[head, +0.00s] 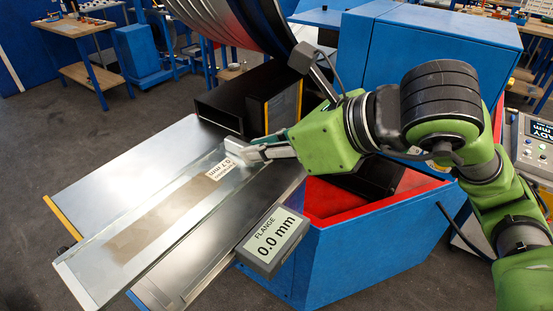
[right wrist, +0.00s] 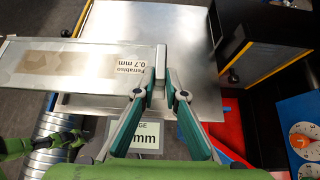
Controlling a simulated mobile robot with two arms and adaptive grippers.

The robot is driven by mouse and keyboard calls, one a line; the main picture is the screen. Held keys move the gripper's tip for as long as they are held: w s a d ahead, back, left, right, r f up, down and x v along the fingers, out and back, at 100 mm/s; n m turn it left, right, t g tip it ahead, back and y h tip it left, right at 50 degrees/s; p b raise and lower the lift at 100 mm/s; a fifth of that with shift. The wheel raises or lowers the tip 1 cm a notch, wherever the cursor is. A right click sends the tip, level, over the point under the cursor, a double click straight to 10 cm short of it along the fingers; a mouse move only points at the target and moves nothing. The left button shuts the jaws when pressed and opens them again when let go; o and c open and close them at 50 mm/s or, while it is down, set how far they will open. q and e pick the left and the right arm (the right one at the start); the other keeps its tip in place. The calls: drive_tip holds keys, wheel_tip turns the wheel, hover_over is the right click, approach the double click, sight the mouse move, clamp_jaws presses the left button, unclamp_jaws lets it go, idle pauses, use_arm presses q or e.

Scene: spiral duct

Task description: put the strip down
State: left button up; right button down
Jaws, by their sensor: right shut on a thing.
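The strip (head: 160,218) is a long, flat piece of shiny metal with a brownish patch and a white label reading 0.7 mm. In the head view it runs from my right gripper (head: 244,152) down to the lower left, over the metal machine bed (head: 120,165). The right wrist view shows the fingers (right wrist: 157,88) closed at the end of the strip (right wrist: 75,66), beside the label. I cannot tell whether the strip touches the bed. My left gripper does not show clearly.
A grey display (head: 274,240) reading FLANGE 0.0 mm sits at the bed's front edge. A blue machine body with a red-edged opening (head: 335,205) lies right of it. A large ribbed duct (head: 225,22) is at the top. A control panel (head: 535,145) stands far right.

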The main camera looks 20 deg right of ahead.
drive_tip(key=w+d+f+p, duration=0.1)
drive_tip(key=w+d+p, duration=0.2)
drive_tip(key=p, duration=0.1)
hover_over(280, 179)
drive_tip(key=s, duration=0.1)
drive_tip(key=f, duration=0.4)
drive_tip(key=shift+s+a+f, duration=0.1)
drive_tip(key=shift+a+f, duration=0.2)
drive_tip(key=shift+a, duration=0.1)
drive_tip(key=shift+w+d+f, duration=0.2)
drive_tip(key=shift+w+f, duration=0.2)
drive_tip(key=shift+f, duration=0.1)
drive_tip(key=f, duration=0.1)
drive_tip(key=f+p, duration=0.1)
drive_tip(key=p, duration=0.1)
drive_tip(key=shift+w+d+f, duration=0.2)
drive_tip(key=shift+w+f, duration=0.05)
drive_tip(key=shift+f, duration=0.75)
drive_tip(key=c, duration=2.1)
unclamp_jaws()
